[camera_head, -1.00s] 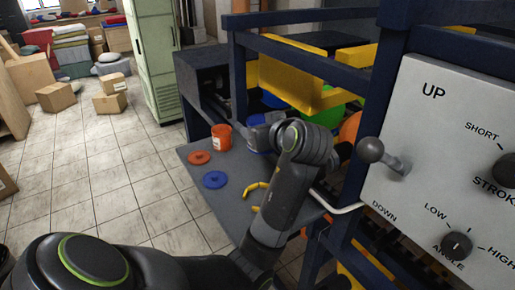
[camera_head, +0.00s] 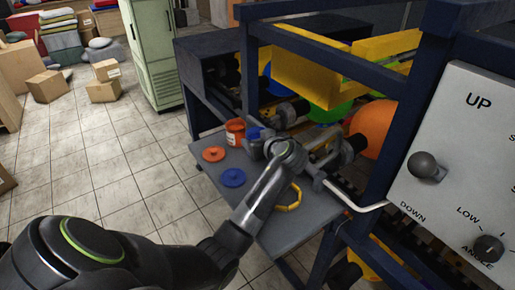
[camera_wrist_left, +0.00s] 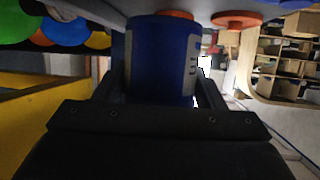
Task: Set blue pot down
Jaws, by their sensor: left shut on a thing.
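My left gripper (camera_head: 262,146) is shut on the blue pot (camera_head: 254,133), which shows only in part behind the gripper in the head view. In the left wrist view the blue pot (camera_wrist_left: 160,60) with its grey label fills the space between the fingers. The pot is at the back of the small grey table (camera_head: 206,173), just right of the orange pot (camera_head: 235,126). Whether its base touches the table is hidden. My right gripper is not in view.
An orange lid (camera_head: 213,154), a blue lid (camera_head: 232,177) and a yellow ring (camera_head: 293,200) lie on the table. The dark blue machine frame (camera_head: 383,120), an orange balloon (camera_head: 372,128) and a lever knob (camera_head: 424,165) stand to the right.

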